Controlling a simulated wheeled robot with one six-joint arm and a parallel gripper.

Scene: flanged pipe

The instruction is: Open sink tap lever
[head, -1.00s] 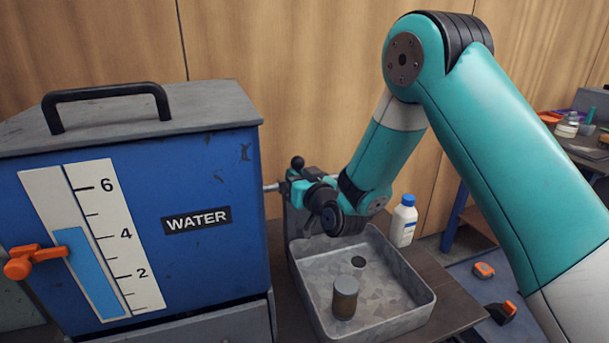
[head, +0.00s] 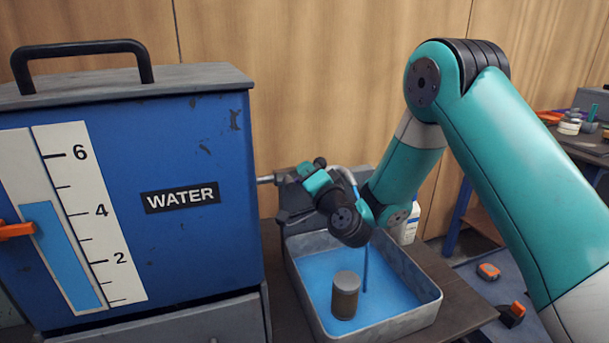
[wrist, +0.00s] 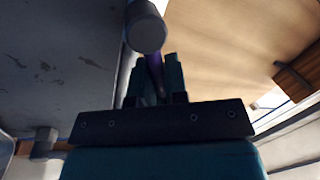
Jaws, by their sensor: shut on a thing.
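The tap's lever has a dark round knob (head: 320,162), which shows just above my gripper (head: 311,180) in the head view. A grey rounded end (wrist: 146,32) shows beyond the fingers in the wrist view. My gripper (wrist: 156,68) is shut on the tap lever, whose stem is mostly hidden between the fingers. The curved grey spout (head: 352,178) shows behind my wrist. A blue stream of water (head: 366,266) falls into the metal sink (head: 436,300). Blue water covers the sink's floor.
A grey-brown cylinder (head: 345,296) stands in the sink. The blue WATER tank (head: 190,240) is close on the left, with an orange pointer (head: 14,231) on its gauge. A white bottle (head: 411,226) is partly hidden behind my arm. A wooden wall (head: 330,70) stands behind.

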